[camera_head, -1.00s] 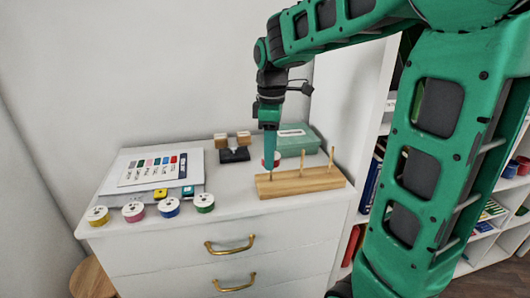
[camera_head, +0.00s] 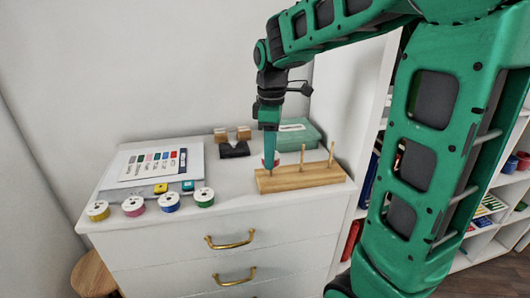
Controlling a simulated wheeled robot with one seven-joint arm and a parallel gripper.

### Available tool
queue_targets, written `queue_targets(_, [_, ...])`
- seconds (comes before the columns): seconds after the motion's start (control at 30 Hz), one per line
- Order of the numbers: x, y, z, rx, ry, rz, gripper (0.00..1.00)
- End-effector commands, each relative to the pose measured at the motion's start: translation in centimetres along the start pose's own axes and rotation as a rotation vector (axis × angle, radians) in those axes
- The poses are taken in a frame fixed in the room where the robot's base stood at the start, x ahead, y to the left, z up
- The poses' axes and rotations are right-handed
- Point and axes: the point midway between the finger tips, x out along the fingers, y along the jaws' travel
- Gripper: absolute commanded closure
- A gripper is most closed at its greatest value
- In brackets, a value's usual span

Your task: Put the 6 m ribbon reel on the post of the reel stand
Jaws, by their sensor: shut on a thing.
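The wooden reel stand (camera_head: 320,181) lies at the front right of the white cabinet top and has three upright posts. My gripper (camera_head: 270,153) points down over its left end, shut on a small red-and-white ribbon reel (camera_head: 277,160). The gripper hides much of the reel, and its label cannot be read. The reel is at the left post (camera_head: 270,172), whose lower part shows beneath it. I cannot tell whether the post passes into the reel's hole. The middle post (camera_head: 302,155) and right post (camera_head: 331,154) are bare.
A colour chart (camera_head: 155,167), a dark holder with wooden pieces (camera_head: 234,150) and a green box (camera_head: 298,135) lie behind. A shelf unit stands at right.

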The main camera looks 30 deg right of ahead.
Motion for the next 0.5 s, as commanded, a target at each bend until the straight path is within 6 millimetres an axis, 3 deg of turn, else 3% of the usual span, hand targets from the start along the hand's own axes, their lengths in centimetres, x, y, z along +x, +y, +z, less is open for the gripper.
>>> queue_targets(0.17, [0.01,0.0,0.0,0.0,0.0,0.0,0.81])
queue_targets(0.2, [0.01,0.0,0.0,0.0,0.0,0.0,0.57])
queue_targets(0.3, [0.01,0.0,0.0,0.0,0.0,0.0,0.37])
queue_targets(0.5, [0.0,0.0,0.0,0.0,0.0,0.0,0.37])
